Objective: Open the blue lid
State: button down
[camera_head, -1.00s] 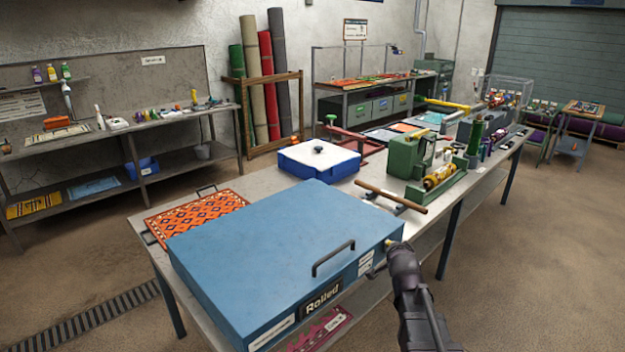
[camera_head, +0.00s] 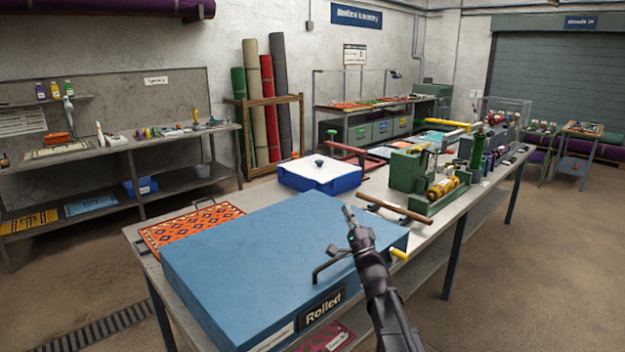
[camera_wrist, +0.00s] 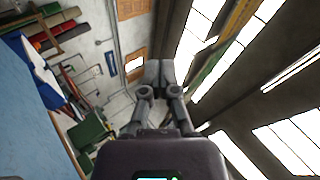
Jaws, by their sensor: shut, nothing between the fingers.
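The large blue lid (camera_head: 250,245) lies flat and closed on the box at the near end of the workbench. Its dark bar handle (camera_head: 328,265) is on the front side, above a "Rolled" label (camera_head: 320,305), and its right end is partly hidden by my arm. My gripper (camera_head: 348,213) is shut and empty. It points upward, in front of the lid's right part in the head view, apart from the handle. In the wrist view my fingers (camera_wrist: 160,75) are together, with the blue lid (camera_wrist: 25,120) at the left edge.
A white-topped blue case (camera_head: 320,175) stands behind the lid. An orange patterned rug piece (camera_head: 190,227) is at left. A brown roller bar (camera_head: 395,207) and a green machine (camera_head: 405,170) stand at right. A yellow-tipped part (camera_head: 400,254) is by the box's right corner.

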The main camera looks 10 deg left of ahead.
jog(key=s+a+n+g+y, duration=0.1)
jog(key=y, duration=0.1)
jog(key=s+a+n+g+y, duration=0.1)
jog(key=y, duration=0.1)
jog(key=a+n+g+y+b, duration=0.1)
jog(key=g+y, duration=0.1)
jog(key=y, duration=0.1)
jog(key=shift+s+r, duration=0.15)
jog(key=shift+s, duration=0.25)
jog(key=shift+w+r, duration=0.1)
jog(key=shift+r, duration=0.05)
jog(key=p+x, duration=1)
jog(key=x, duration=0.3)
jog(key=shift+a+r, duration=0.2)
jog(key=shift+a, duration=0.05)
jog(key=shift+w+a, duration=0.1)
dwell(0.4)
dwell(1.0)
